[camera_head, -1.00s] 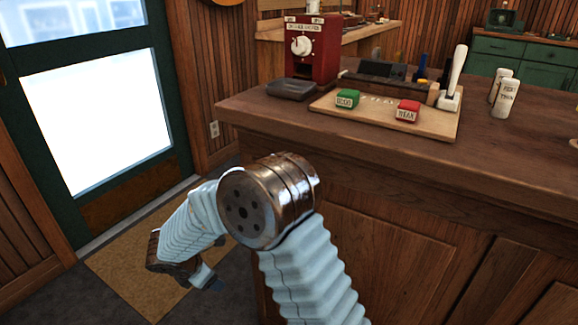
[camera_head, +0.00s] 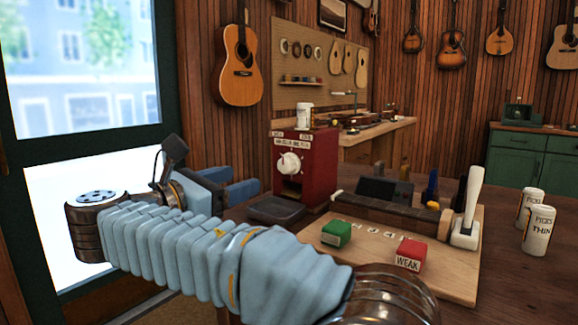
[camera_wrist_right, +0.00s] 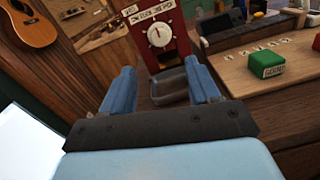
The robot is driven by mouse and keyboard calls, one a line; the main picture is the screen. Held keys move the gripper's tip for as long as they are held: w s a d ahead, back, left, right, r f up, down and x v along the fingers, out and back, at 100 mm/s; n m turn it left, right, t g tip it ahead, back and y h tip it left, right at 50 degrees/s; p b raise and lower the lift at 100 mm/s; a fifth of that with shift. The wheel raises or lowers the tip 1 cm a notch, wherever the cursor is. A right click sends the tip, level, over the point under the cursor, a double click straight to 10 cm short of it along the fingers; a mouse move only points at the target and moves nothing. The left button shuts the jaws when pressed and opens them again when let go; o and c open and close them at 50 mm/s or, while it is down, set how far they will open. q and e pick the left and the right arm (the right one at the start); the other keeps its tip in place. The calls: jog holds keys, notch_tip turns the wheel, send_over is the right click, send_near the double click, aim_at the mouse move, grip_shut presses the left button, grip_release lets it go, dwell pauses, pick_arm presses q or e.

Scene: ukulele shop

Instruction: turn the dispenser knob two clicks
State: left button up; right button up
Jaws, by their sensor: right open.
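The red dispenser (camera_head: 322,172) stands on the counter with a white round knob (camera_head: 289,163) on its front face. The dispenser also shows in the right wrist view (camera_wrist_right: 172,58), with the knob (camera_wrist_right: 160,35) beyond my fingers. My right gripper (camera_head: 246,190) has blue fingers and is in front and to the left of the dispenser, apart from the knob. In the right wrist view the right gripper (camera_wrist_right: 164,90) is open with nothing between its fingers. A dark tray (camera_head: 277,210) sits below the dispenser's opening. My left gripper is not in view.
A green block (camera_head: 336,233) and a red block (camera_head: 410,255) marked WEAK lie on a wooden board (camera_head: 372,262). A white lever (camera_head: 470,205) stands at the board's right. Two white canisters (camera_head: 537,230) stand farther right. A white cup (camera_head: 304,115) stands on the dispenser.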

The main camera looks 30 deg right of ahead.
aim_at(283, 166)
jog(key=x, duration=1.2)
jog(key=shift+w+d+p, duration=0.15)
jog(key=shift+d+p, duration=0.2)
jog(key=c, duration=1)
